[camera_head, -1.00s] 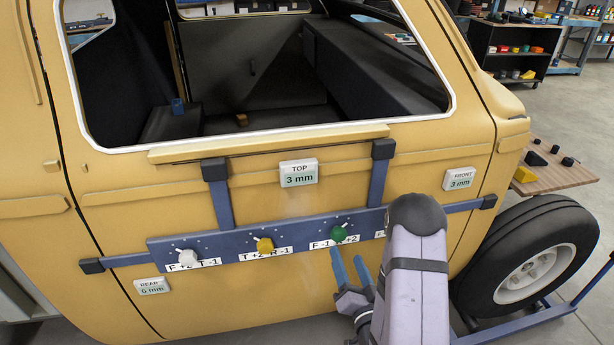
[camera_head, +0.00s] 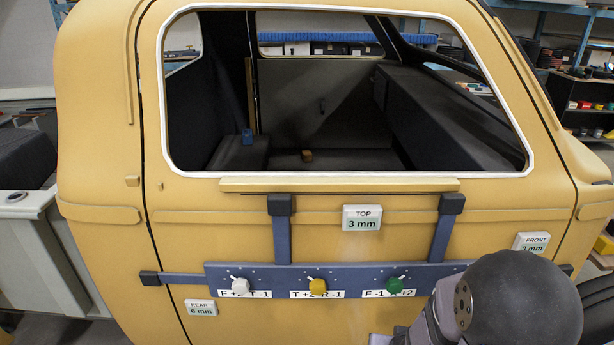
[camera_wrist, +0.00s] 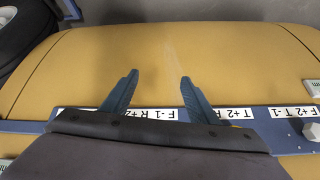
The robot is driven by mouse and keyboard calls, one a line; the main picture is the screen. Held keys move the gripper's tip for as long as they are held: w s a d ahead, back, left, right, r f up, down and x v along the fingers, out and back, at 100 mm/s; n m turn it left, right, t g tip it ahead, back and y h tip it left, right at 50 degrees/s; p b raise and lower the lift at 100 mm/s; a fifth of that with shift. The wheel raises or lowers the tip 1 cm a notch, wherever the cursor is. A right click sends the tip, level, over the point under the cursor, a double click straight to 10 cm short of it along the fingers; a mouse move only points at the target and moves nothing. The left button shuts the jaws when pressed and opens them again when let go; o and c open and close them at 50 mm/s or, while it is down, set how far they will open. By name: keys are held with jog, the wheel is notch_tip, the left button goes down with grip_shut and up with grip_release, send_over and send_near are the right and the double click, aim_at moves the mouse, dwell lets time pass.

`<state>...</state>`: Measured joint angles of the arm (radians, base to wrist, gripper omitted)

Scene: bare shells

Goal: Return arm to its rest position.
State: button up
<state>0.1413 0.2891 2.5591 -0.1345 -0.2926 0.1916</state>
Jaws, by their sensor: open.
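My gripper (camera_wrist: 158,77) is open and empty in the wrist view, its two blue fingers spread above the yellow door panel. In the head view my arm is at the lower right, and the fingers are out of sight there. The blue bar (camera_head: 355,274) on the door carries a white knob (camera_head: 240,286), a yellow knob (camera_head: 317,287) and a green knob (camera_head: 395,284). No knob is between the fingers. The white knob (camera_wrist: 311,131) also shows at the right of the wrist view; the green one is hidden there.
Displays read TOP 3 mm (camera_head: 362,218), FRONT 3 mm (camera_head: 531,243) and REAR 6 mm (camera_head: 201,308). The yellow vehicle shell (camera_head: 105,260) fills most of the head view. A ledge (camera_head: 340,185) runs under the window opening. A wheel (camera_wrist: 22,35) is at the wrist view's upper left.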

jog(key=s+a+r+n+g, duration=0.1)
jog(key=s+a+r+g, duration=0.1)
jog(key=s, duration=0.5)
jog(key=s+a+r+n+g, duration=0.1)
jog(key=s+a+r+g, duration=0.1)
jog(key=s, duration=0.6)
jog(key=r+g, duration=0.1)
jog(key=g, duration=0.1)
jog(key=shift+s+a+r+g, duration=0.2)
jog(key=shift+s+r+g, duration=0.05)
jog(key=shift+r+g, duration=0.15)
